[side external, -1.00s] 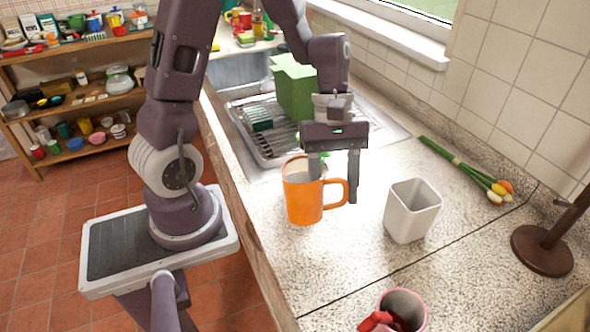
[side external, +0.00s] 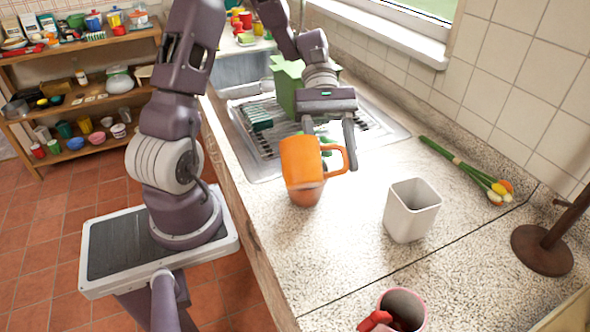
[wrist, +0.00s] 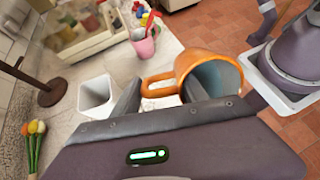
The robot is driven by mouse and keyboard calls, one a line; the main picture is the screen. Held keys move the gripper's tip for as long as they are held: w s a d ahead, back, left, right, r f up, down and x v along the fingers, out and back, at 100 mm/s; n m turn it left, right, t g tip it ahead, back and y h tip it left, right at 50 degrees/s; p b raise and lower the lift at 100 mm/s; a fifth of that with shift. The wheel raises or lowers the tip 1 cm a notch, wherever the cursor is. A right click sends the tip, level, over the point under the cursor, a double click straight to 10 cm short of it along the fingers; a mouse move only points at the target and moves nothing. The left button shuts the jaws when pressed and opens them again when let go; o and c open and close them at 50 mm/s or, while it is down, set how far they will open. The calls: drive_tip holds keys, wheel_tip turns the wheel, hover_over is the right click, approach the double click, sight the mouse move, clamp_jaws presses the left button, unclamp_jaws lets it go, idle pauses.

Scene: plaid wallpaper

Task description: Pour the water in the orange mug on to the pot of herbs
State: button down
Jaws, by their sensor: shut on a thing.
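My gripper (side external: 334,150) is shut on the handle of the orange mug (side external: 300,158), above the counter. No water can be made out. A brownish pot-like form (side external: 305,194) shows just under the mug, partly hidden by it. Some green leaves (side external: 326,139) show between mug and gripper; they may be the herbs. I cannot tell whether mug and pot touch.
A white square container (side external: 412,210) stands to the right on the counter. A pink cup (side external: 404,308) with red contents is at the front. Tulips (side external: 468,172) lie by the wall near a brown stand (side external: 541,250). A metal drainer (side external: 263,150) and a green container (side external: 288,84) are behind.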

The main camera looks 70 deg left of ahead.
drive_tip(key=shift+r+h, duration=0.4)
drive_tip(key=shift+r, duration=0.1)
drive_tip(key=shift+a+r+h, duration=0.1)
drive_tip(key=shift+r+h, duration=0.2)
drive_tip(key=shift+r, duration=0.05)
drive_tip(key=shift+w+a+r+g+h+p, duration=0.1)
drive_tip(key=shift+r+g+h+p, duration=0.1)
drive_tip(key=shift+g+h+p, duration=0.3)
idle(1.1)
drive_tip(key=shift+w+a+r+h+p, duration=0.15)
drive_tip(key=shift+a+h+p, duration=0.1)
drive_tip(key=shift+a+h, duration=0.2)
drive_tip(key=shift+w+a+r+h+p, duration=0.15)
drive_tip(key=shift+a+h+p, duration=0.15)
drive_tip(key=shift+h, duration=0.25)
idle(0.4)
drive_tip(key=shift+a+r+g+h, duration=0.2)
drive_tip(key=shift+r+g+h, duration=0.3)
drive_tip(key=shift+r+h, duration=0.4)
idle(0.3)
drive_tip(key=shift+a+r+p, duration=0.1)
drive_tip(key=shift+r+p, duration=0.1)
drive_tip(key=shift+p, duration=0.15)
